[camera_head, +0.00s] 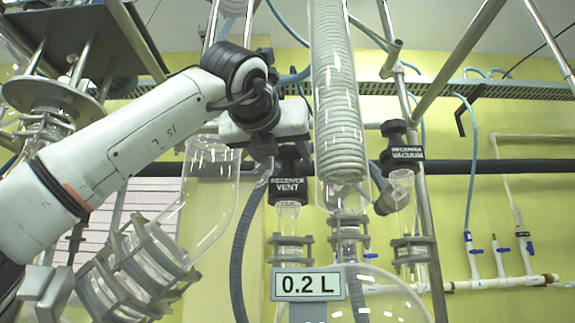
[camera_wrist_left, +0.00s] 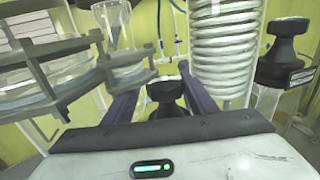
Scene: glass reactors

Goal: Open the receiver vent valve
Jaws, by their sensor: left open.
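The receiver vent valve (camera_head: 289,188) has a black knob and a label reading "RECEIVER VENT", above a clear glass neck. My left gripper (camera_head: 280,150) is at the top of this valve in the head view, and its body covers part of the knob. In the left wrist view, the open fingers of my left gripper (camera_wrist_left: 160,92) stand on either side of the black vent knob (camera_wrist_left: 165,90). I cannot tell whether either finger touches it. My right gripper is in neither view.
The receiver vacuum valve (camera_head: 403,153) stands to the right, also black-knobbed. The coiled glass condenser (camera_head: 338,95) rises between the two valves. A round receiver flask (camera_head: 385,295) is below, with a 0.2 L readout (camera_head: 309,285). Metal rods and hoses crowd the space.

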